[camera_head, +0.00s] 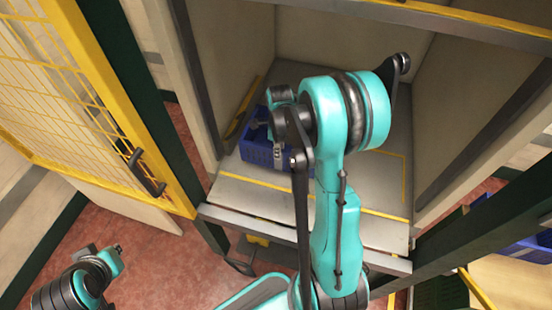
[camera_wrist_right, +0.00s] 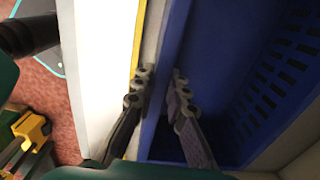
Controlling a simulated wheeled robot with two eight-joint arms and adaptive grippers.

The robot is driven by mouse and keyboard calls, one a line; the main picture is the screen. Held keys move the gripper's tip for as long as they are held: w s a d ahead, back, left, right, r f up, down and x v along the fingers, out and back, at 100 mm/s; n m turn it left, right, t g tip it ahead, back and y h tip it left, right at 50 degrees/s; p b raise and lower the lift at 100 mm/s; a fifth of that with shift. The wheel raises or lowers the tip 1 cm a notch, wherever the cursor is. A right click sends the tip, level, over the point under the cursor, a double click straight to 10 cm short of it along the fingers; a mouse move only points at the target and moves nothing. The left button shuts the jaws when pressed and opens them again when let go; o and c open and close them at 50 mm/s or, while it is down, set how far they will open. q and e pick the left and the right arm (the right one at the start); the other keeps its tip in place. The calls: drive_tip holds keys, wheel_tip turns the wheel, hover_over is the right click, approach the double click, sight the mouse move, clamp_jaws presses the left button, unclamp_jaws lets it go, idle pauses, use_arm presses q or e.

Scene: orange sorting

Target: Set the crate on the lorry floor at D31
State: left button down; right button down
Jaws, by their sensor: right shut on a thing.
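The blue crate (camera_head: 258,153) is inside the lorry, over the left part of the pale lorry floor (camera_head: 340,222), partly hidden by my right arm. I cannot tell whether its base touches the floor. My right gripper (camera_head: 278,152) is at the crate's near right side. In the right wrist view my right gripper (camera_wrist_right: 158,90) has its fingers on both sides of the wall of the crate (camera_wrist_right: 215,70). Yellow lines mark the floor; no D31 label is readable.
Grey lorry walls (camera_head: 185,70) stand close on the crate's left. A yellow mesh gate (camera_head: 70,90) is at the left. A dark green post (camera_head: 470,240) and blue bins (camera_head: 530,245) are at the right. The lorry floor right of my arm is bare.

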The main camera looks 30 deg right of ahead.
drive_tip(key=w+d+f+b, duration=0.1)
drive_tip(key=w+d+f, duration=0.1)
drive_tip(key=w+d+f+b, duration=0.1)
drive_tip(key=d+f, duration=0.1)
drive_tip(key=shift+w+d+f+b, duration=0.15)
drive_tip(key=shift+w+d+b, duration=0.15)
drive_tip(key=shift+w+d, duration=0.1)
wheel_tip(320, 180, down, 2)
drive_tip(key=shift+f+b, duration=0.15)
drive_tip(key=shift+b, duration=0.85)
drive_tip(key=shift+f+b, duration=0.8)
drive_tip(key=shift+f, duration=0.2)
drive_tip(key=c, duration=1.5)
unclamp_jaws()
drive_tip(key=shift+a, duration=0.1)
drive_tip(key=shift+o, duration=0.2)
wheel_tip(320, 180, up, 12)
drive_tip(key=shift+s+r, duration=0.1)
